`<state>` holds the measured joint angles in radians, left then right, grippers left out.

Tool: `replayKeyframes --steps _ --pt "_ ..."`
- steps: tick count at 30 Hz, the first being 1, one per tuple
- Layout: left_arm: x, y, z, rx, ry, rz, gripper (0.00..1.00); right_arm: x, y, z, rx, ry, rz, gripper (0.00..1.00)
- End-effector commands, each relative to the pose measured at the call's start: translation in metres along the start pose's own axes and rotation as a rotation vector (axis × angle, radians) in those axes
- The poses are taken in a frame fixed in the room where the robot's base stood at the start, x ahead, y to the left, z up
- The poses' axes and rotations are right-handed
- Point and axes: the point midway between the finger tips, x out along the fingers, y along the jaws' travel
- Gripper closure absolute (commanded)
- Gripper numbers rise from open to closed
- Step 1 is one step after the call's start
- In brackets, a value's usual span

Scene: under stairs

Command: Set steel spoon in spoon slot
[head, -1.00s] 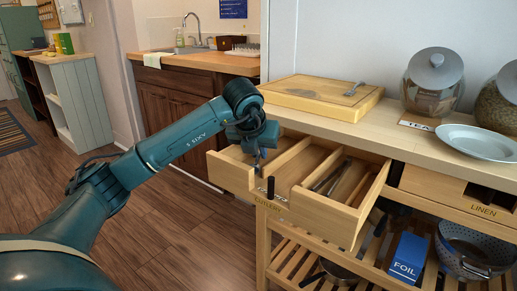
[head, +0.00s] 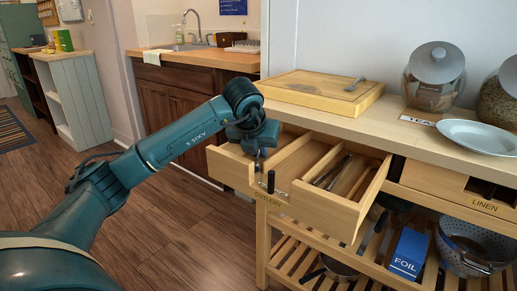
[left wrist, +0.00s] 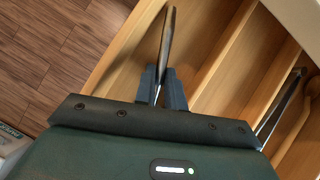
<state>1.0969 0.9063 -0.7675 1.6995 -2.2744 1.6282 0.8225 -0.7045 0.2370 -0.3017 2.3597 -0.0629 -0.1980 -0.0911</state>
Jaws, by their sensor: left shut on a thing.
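My left gripper (head: 258,160) is over the left compartment of the open cutlery drawer (head: 318,208). In the left wrist view its two fingers (left wrist: 163,88) are shut on a thin, dark, shiny metal piece, which looks like the steel spoon (left wrist: 168,40) seen edge-on. The spoon points away from the gripper, above the wooden drawer floor; I cannot tell whether it touches it. Long wooden dividers (left wrist: 225,55) split the drawer into slots. The slot to the right of the held spoon looks empty. My right gripper is out of view.
A metal utensil (head: 336,172) lies in a right-hand slot. A wooden board (head: 318,92) with another utensil (head: 355,84) lies on the counter behind the drawer. Glass jars (head: 434,78) and a plate (head: 478,137) stand at right.

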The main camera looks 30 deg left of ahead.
Motion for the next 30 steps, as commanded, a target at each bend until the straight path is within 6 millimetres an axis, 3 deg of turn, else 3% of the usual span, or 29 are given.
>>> replayKeyframes --steps 2,3,12,23,30 --pt "0.002 0.0 -0.001 0.0 0.0 0.0 1.0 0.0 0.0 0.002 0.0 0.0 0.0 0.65" --pt "0.001 0.0 -0.001 0.0 -0.001 0.0 0.86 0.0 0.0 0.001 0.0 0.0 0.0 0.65" --pt "0.001 0.0 -0.001 0.0 0.0 0.0 0.63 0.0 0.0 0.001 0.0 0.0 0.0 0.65" --pt "0.001 0.0 -0.001 0.0 0.0 0.0 0.63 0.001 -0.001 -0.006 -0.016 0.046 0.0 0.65" --pt "-0.05 0.0 0.002 0.001 -0.006 -0.001 0.63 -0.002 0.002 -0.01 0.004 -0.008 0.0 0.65"
